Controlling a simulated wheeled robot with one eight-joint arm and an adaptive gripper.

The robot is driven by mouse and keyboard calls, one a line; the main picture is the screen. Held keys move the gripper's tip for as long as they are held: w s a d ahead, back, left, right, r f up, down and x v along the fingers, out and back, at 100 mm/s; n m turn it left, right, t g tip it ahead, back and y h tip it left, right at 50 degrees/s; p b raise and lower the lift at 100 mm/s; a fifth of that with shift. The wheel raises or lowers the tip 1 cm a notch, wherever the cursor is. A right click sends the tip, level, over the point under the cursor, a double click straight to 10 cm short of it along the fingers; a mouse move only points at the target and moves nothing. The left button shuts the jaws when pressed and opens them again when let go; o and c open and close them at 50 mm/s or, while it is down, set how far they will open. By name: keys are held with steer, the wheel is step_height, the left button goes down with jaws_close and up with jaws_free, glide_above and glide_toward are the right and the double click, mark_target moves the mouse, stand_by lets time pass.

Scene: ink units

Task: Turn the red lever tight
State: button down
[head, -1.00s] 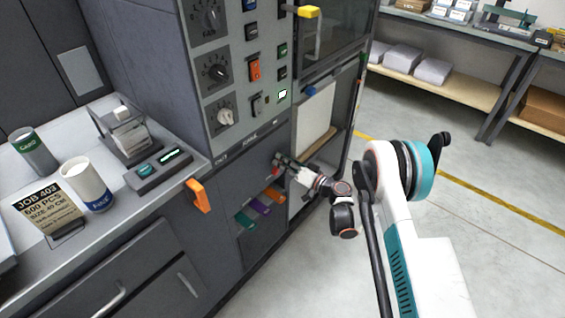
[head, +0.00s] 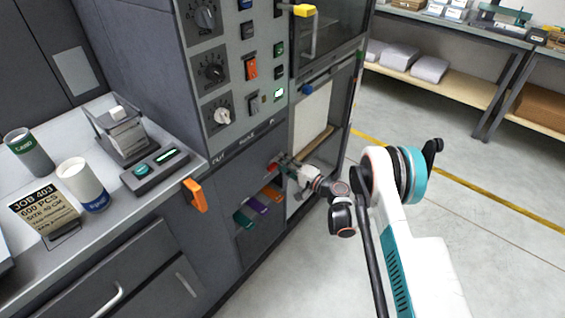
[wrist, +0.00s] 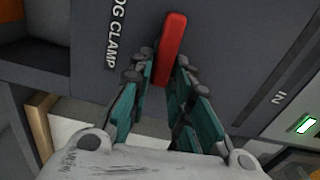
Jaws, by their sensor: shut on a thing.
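The red lever (wrist: 171,48) stands out from the dark grey panel beside the printed words "OG CLAMP" in the wrist view. It points up and slightly right in that picture. My gripper (wrist: 164,72) has its teal fingers on both sides of the lever's lower part and is shut on it. The lever's lower end is partly hidden between the fingers. In the head view only a small red part of the lever (head: 271,167) shows, beside my gripper (head: 283,163) at the front of the machine.
Teal (head: 243,218), purple (head: 258,205) and orange (head: 272,193) tabs stick out just below my gripper. An orange handle (head: 195,195) stands out from the counter edge at left. Knobs and switches fill the panel above. The floor at right is clear.

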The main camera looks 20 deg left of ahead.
steer(key=shift+d+f+m, duration=0.1)
steer(key=shift+f+m, duration=0.05)
steer(key=shift+m, duration=0.35)
steer(key=c, duration=1.6)
jaws_free()
steer(key=shift+o, duration=0.2)
steer(key=v, duration=0.7)
steer(key=shift+d, duration=0.25)
